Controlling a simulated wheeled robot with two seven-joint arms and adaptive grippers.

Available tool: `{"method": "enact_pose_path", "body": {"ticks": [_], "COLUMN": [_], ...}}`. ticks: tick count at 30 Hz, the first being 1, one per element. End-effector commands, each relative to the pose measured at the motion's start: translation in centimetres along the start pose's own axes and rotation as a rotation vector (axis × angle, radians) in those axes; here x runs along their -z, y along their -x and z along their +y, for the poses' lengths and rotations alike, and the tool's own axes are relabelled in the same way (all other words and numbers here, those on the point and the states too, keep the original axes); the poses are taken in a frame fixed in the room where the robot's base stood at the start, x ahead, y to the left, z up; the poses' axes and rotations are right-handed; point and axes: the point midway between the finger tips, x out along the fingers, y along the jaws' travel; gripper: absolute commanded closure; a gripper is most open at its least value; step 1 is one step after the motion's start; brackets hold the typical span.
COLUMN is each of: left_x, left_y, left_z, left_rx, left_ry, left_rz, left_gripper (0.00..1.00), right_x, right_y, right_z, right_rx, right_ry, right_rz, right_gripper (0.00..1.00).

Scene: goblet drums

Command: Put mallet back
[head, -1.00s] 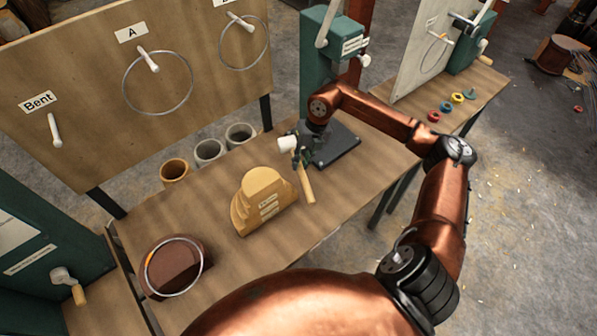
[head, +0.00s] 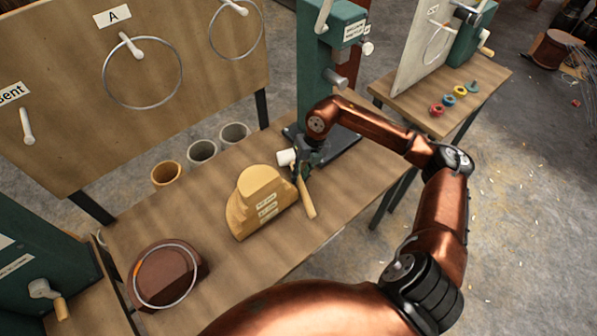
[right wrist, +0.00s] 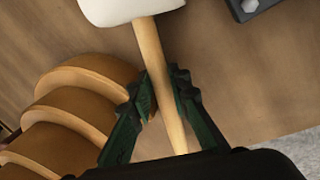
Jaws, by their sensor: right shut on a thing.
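The mallet has a white head (head: 286,157) and a pale wooden handle (head: 308,202). My right gripper (head: 303,174) is shut on the handle just below the head. In the right wrist view the white head (right wrist: 130,8) is at the top, and the two dark green fingers (right wrist: 165,95) lie on either side of the handle (right wrist: 152,55). The mallet is over the bench (head: 205,225), right of a stepped wooden block (head: 246,205) with small labels. I cannot tell whether it touches the bench top. My left gripper is out of view.
A green press (head: 318,75) on a dark base stands behind the gripper. A brown drum shell with a metal ring (head: 168,280) sits at the bench's left end. Several pots (head: 202,152) stand behind the bench. A board (head: 65,110) holds rings. Bench surface around the block is bare.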

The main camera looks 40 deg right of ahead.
Motion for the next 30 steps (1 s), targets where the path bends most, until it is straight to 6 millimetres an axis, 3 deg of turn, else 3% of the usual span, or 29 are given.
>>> {"method": "enact_pose_path", "body": {"ticks": [5, 29, 30], "left_x": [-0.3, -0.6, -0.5], "left_y": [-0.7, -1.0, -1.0], "left_z": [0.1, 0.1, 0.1], "left_rx": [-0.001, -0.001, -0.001], "left_ry": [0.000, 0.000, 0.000], "left_rz": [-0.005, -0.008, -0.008], "left_gripper": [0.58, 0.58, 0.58], "right_x": [-0.1, -0.1, -0.1], "right_y": [-1.1, -1.7, -1.6], "right_z": [-0.2, -0.4, -0.4], "right_rx": [-0.002, -0.001, -0.001], "right_ry": [0.001, 0.001, 0.001], "right_rz": [-0.002, -0.003, -0.003], "right_gripper": [1.00, 1.00, 0.80]}}
